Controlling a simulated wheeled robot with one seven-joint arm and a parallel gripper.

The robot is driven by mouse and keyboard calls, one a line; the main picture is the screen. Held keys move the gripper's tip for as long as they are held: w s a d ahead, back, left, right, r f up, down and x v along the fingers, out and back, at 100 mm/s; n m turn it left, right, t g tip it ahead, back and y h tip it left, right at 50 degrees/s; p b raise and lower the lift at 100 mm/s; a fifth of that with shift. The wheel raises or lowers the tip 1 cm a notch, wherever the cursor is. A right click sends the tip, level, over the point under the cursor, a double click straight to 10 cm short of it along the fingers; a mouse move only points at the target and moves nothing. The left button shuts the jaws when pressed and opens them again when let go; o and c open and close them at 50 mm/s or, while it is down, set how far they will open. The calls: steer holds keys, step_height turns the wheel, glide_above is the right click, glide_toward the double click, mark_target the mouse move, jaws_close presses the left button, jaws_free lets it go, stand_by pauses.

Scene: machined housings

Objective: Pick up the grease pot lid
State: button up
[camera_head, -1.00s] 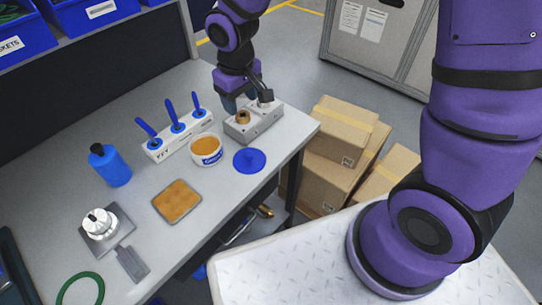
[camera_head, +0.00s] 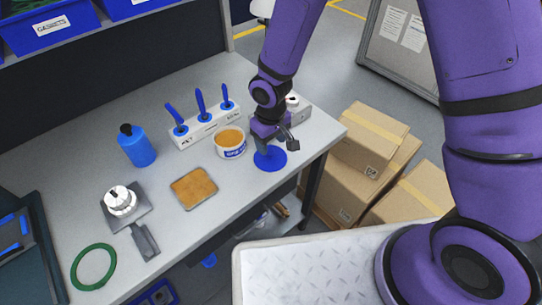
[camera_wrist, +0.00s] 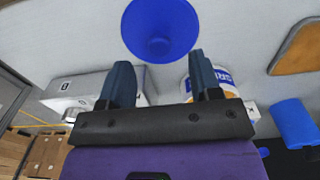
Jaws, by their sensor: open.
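The grease pot lid (camera_head: 270,160) is a round blue disc lying on the grey table near its front edge, just right of the grease pot (camera_head: 231,148). In the wrist view the lid (camera_wrist: 160,14) lies ahead of the fingers, with a small knob at its middle. My gripper (camera_head: 277,146) is open and empty just above the lid, and partly hides it in the head view. In the wrist view both fingers of my gripper (camera_wrist: 160,75) stand apart, short of the lid. The white pot with brown grease (camera_wrist: 214,80) is close beside the right finger.
A metal housing (camera_head: 298,112) is behind my gripper. A white rack (camera_head: 206,127) with several blue-handled tools stands behind the pot. A blue bottle (camera_head: 137,148), a brown pad (camera_head: 194,187), a fixture (camera_head: 121,202) and a green ring (camera_head: 93,267) are further left. Cardboard boxes (camera_head: 372,140) stand beyond the table edge.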

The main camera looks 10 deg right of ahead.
mark_target(270, 151)
steer(key=shift+w+f, duration=0.15)
steer(key=shift+f, duration=2.4)
steer(key=c, duration=1)
